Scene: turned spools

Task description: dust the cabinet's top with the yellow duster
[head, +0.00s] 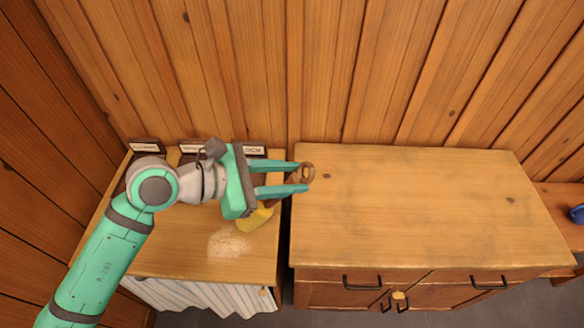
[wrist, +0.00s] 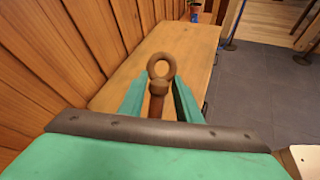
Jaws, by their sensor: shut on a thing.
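My gripper (head: 286,180) is shut on a brown handle (head: 293,179) with a ring at its end. The ring (wrist: 161,68) stands up beyond the fingertips in the wrist view. The yellow duster (head: 256,218) shows partly under my gripper, over the left unit; where it meets the handle is hidden. The cabinet (head: 430,205), with dark pulls on its front, stands on the right. Its wooden top is bare, with a few dark knots and faint smudges. My fingertips are over the cabinet top's left edge.
The left unit (head: 160,258) has a pale dusty patch (head: 226,243) on its top and a striped curtain below. Small labelled plaques (head: 196,146) stand at its back. A narrow gap parts the two units. Plank walls close the back. A blue thing (head: 577,214) sits far right.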

